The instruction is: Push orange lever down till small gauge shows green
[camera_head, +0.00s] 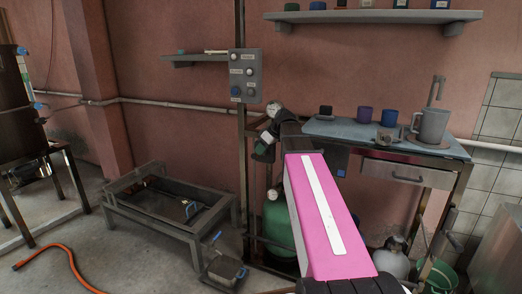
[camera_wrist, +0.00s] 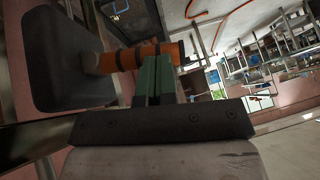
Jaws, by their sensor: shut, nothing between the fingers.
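The orange lever (camera_wrist: 108,62), a cylinder with dark bands, lies across the wrist view just past my fingertips. My gripper (camera_wrist: 153,60) is shut and empty. Its green fingers overlap the lever in the picture; I cannot tell whether they touch it. A dark grey block (camera_wrist: 68,65) stands at the lever's left end. In the head view my pink arm reaches toward the upright post, and the lever cannot be made out. A small round pale gauge (camera_head: 275,104) shows beside the post; its reading is too small to tell.
A control box (camera_head: 245,76) with knobs is on the post. A green tank (camera_head: 277,222) stands below. To the right is a table (camera_head: 345,130) with cups and a jug (camera_head: 432,126). A low metal frame (camera_head: 122,209) and an orange hose (camera_head: 75,268) are on the left floor.

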